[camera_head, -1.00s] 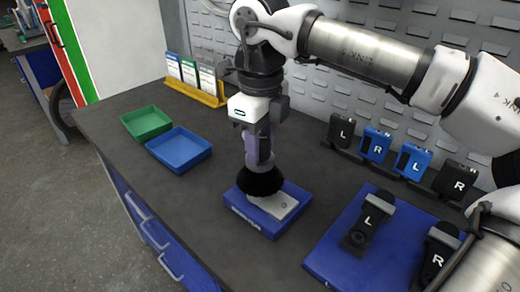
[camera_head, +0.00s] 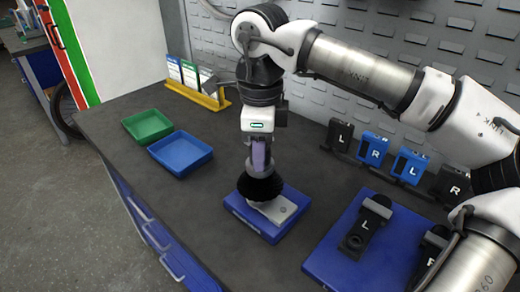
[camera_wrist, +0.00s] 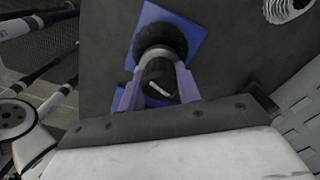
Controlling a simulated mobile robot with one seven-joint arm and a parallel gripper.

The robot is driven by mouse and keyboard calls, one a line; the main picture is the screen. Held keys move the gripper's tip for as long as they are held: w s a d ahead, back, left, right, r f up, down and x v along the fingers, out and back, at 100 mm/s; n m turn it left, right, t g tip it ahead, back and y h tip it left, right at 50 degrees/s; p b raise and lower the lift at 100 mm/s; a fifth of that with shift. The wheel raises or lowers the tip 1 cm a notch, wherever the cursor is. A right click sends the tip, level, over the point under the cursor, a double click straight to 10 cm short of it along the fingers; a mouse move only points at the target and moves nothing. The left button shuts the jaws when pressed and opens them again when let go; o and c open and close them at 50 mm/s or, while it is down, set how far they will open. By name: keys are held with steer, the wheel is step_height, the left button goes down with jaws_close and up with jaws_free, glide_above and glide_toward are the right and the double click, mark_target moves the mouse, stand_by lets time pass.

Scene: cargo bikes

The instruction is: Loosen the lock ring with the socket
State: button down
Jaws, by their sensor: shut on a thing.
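A black cassette-like cone of ringed discs (camera_head: 260,187) stands on a blue base (camera_head: 247,220) with a light grey plate (camera_head: 285,208). My gripper (camera_head: 260,160) points straight down over it, its purple fingers shut on the dark socket. In the wrist view the socket (camera_wrist: 158,80), with a white mark on its end, sits between the fingers. The dark ribbed cone (camera_wrist: 160,38) shows just beyond it. The socket's lower end appears to be at the top of the cone; whether it is seated cannot be told. The lock ring is hidden.
A green tray (camera_head: 147,114) and a blue tray (camera_head: 180,138) lie to the left. A blue board (camera_head: 325,255) with black L and R pedals is close on the right. Boxes marked L and R (camera_head: 373,148) stand behind. Bench is clear in front.

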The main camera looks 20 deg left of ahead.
steer(key=shift+f+n, duration=0.1)
steer(key=shift+n, duration=0.6)
steer(key=n+p, duration=0.1)
steer(key=n, duration=0.3)
steer(key=shift+n, duration=1.2)
steer(key=n, duration=0.6)
steer(key=shift+f, duration=0.1)
